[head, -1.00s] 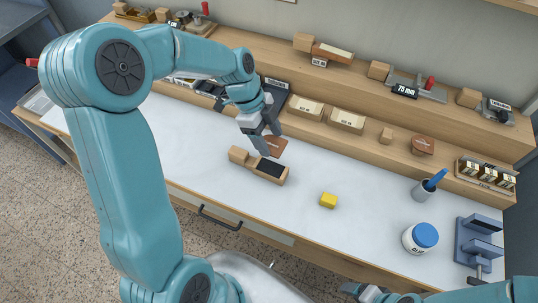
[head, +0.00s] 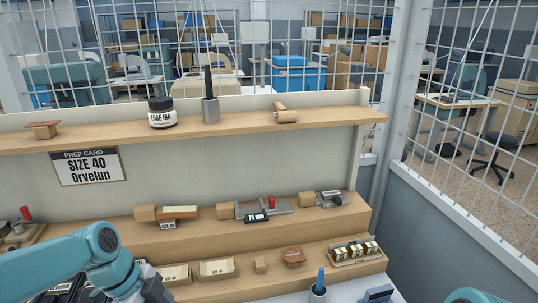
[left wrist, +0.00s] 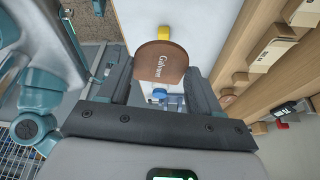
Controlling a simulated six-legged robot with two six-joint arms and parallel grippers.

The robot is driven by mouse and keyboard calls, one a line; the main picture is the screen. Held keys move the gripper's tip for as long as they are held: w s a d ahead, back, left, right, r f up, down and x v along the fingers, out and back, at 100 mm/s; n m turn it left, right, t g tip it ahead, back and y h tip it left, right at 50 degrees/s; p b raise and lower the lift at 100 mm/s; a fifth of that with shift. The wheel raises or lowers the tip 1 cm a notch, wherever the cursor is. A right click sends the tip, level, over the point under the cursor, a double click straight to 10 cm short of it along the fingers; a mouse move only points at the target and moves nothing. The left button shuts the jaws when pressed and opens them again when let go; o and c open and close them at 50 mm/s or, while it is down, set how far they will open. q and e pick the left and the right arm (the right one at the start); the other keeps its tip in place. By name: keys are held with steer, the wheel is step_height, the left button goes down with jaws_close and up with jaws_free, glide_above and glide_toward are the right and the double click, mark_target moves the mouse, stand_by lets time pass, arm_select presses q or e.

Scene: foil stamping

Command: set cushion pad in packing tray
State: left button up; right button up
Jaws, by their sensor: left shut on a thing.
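The piece sits between the two fingers, above a pale worktop. In the head view only part of my left gripper (head: 152,286) shows at the bottom left; its fingertips and the held piece are hidden. Cream labelled trays (head: 215,268) stand on the lower wooden step; I cannot tell whether one is the packing tray. No cushion pad can be made out for sure. My right gripper is not in view.
The lower step also holds a small wooden block (head: 260,265), a brown piece on a block (head: 293,256) and a rack of metal pieces (head: 355,251). A blue-handled tool (head: 320,281) stands in a cup.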

arm_select(q)
steer(key=w+d+f+n+t+y, duration=0.1)
steer(key=w+f+n+t+y, duration=0.1)
steer(key=n, duration=0.7)
steer(key=w+d+f+n+t+y, duration=0.1)
steer(key=w+n, duration=0.3)
steer(key=n, duration=0.4)
steer(key=shift+w+f+n+t+y, duration=0.45)
steer(key=shift+t+y, duration=0.25)
steer(key=shift+t, duration=0.1)
